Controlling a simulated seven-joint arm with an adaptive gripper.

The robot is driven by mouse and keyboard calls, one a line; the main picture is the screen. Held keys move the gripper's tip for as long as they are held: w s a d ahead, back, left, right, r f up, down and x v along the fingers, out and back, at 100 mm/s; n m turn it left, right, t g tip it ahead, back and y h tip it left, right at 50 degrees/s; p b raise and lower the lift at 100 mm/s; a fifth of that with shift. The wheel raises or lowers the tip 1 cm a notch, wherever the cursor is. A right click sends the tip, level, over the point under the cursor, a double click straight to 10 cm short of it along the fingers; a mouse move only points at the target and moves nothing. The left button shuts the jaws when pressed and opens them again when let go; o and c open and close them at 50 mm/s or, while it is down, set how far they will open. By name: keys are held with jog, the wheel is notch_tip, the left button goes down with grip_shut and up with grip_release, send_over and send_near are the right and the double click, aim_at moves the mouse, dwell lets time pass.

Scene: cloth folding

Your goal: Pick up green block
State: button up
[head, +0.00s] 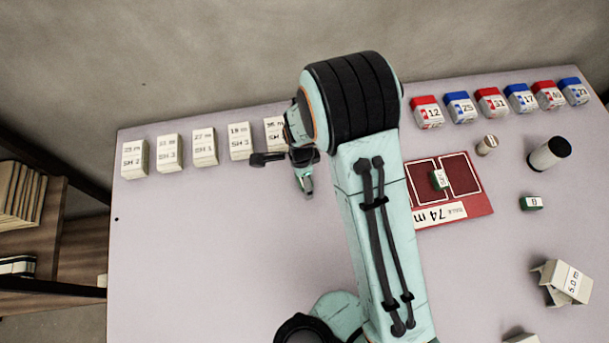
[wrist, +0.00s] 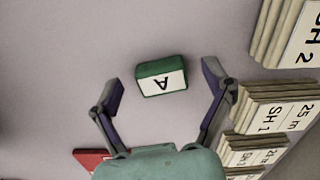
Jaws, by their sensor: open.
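A green block (wrist: 161,77) with a white face marked A lies on the table in the wrist view. It shows between the two spread fingertips of my gripper (head: 284,172), with a gap on each side. The gripper is open and holds nothing. I cannot make out the A block in the head view. There, a green block (head: 438,180) lies on the red board and another green block (head: 531,203), marked B, lies to the right of the board.
White labelled blocks (head: 205,147) line the back left of the table. Red and blue numbered blocks (head: 491,104) line the back right. The red board (head: 476,203) is beside my arm. A dark-topped cylinder (head: 550,154) and tilted white blocks (head: 566,281) are at right. The left table area is clear.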

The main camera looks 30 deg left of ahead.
jog(key=shift+f, duration=0.15)
jog(key=c, duration=1)
jog(key=shift+c, duration=0.2)
